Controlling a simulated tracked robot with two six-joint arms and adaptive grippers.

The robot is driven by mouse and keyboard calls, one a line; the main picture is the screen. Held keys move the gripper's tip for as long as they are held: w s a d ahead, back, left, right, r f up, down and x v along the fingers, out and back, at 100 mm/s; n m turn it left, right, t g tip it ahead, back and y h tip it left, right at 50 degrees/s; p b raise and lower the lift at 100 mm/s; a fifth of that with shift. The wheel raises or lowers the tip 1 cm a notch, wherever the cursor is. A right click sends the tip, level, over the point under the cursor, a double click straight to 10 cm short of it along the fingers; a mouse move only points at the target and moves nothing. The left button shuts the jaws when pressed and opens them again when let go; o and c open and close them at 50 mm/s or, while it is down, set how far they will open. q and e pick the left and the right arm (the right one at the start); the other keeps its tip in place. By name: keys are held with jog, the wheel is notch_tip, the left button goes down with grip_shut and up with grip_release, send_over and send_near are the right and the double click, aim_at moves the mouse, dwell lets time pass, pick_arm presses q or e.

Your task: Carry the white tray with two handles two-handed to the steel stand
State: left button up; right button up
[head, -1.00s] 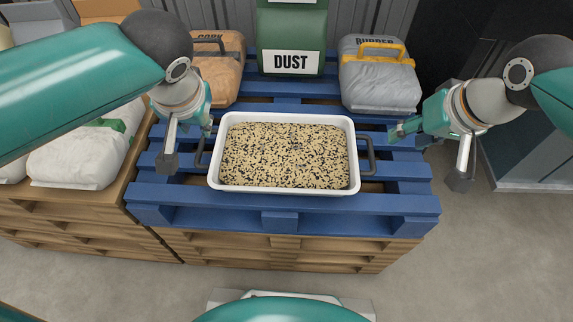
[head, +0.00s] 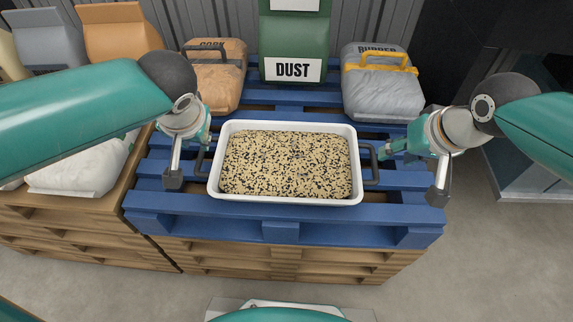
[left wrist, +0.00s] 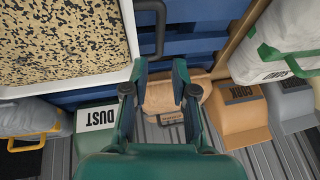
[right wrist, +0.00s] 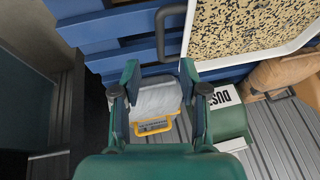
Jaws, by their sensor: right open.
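The white tray (head: 290,199), full of speckled tan and black grain, lies flat on the blue pallet. It has a dark handle on its left (head: 203,160) and right (head: 371,163) ends. My left gripper (head: 207,140) is open beside the left handle; in the left wrist view its fingers (left wrist: 160,66) are apart, with the handle (left wrist: 150,28) just ahead of them. My right gripper (head: 384,152) is open close to the right handle; in the right wrist view the handle (right wrist: 168,30) lies just beyond its fingers (right wrist: 159,68). I cannot make out the steel stand for certain.
The blue pallet (head: 280,230) sits on wooden pallets. Behind the tray stand a cork bag (head: 215,85), a green dust bag (head: 292,42) and a grey rubber bag (head: 382,92). White bags (head: 75,172) lie left. A grey structure (head: 535,170) stands right, past open floor.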

aim_at(202, 153)
pick_arm(q)
jog(key=x, duration=1)
jog(key=shift+w+a+f, duration=0.1)
jog(key=shift+w+f, duration=0.1)
jog(key=shift+f, duration=0.15)
pick_arm(e)
jog(key=x, duration=1)
jog(key=shift+w+f, duration=0.2)
jog(key=shift+f, duration=0.15)
pick_arm(q)
jog(key=c, duration=0.5)
pick_arm(e)
jog(key=shift+a, duration=0.1)
jog(key=c, duration=0.4)
pick_arm(q)
grip_shut()
pick_arm(e)
grip_shut()
pick_arm(q)
jog(key=shift+r, duration=0.1)
pick_arm(e)
jog(key=shift+r, duration=0.1)
